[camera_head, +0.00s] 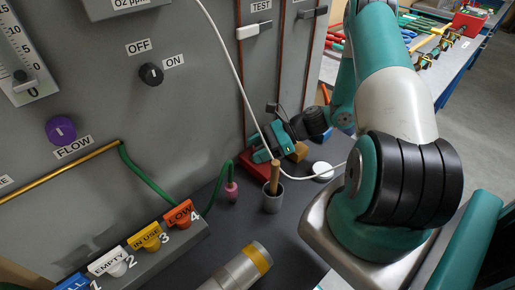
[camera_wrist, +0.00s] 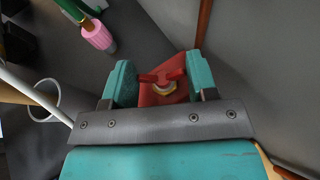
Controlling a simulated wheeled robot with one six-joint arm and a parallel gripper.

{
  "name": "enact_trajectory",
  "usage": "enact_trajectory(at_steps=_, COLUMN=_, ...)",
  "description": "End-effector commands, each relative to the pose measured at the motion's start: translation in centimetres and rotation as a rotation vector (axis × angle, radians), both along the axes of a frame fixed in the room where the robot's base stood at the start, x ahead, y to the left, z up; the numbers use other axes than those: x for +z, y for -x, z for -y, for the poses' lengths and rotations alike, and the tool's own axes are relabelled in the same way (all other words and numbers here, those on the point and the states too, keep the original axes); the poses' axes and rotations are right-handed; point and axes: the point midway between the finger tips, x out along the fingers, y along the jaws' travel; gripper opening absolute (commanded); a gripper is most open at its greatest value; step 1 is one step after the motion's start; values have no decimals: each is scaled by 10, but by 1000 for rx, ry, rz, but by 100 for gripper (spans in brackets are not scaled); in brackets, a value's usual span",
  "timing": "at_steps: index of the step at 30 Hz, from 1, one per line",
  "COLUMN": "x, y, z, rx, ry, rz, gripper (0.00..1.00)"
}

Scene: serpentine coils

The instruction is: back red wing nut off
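The red wing nut (camera_wrist: 164,76) shows in the wrist view, between my gripper's two teal fingers. A pale yellow ring (camera_wrist: 165,90) sits beside it, on a red block (camera_wrist: 153,98). My gripper (camera_wrist: 160,70) is open, with one finger on each side of the wing nut. The right wing tip looks close to the right finger; I cannot tell whether they touch. In the head view my gripper (camera_head: 267,144) is low by the grey panel, above the red block (camera_head: 256,166). There the wing nut is hidden behind my gripper.
A grey cup (camera_head: 273,199) with a wooden handle stands in front of the block. A pink-ended green hose (camera_head: 231,190) lies to its left, and a white round lid (camera_head: 322,171) to its right. A white cord (camera_head: 237,78) crosses near my gripper.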

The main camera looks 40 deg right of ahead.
Motion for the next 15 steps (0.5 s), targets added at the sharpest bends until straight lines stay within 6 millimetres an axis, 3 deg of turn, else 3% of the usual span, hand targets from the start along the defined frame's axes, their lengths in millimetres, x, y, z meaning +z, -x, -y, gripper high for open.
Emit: enact_trajectory(at_steps=15, x=0, y=-1, z=1, rx=136, ry=0, rz=-1, gripper=29)
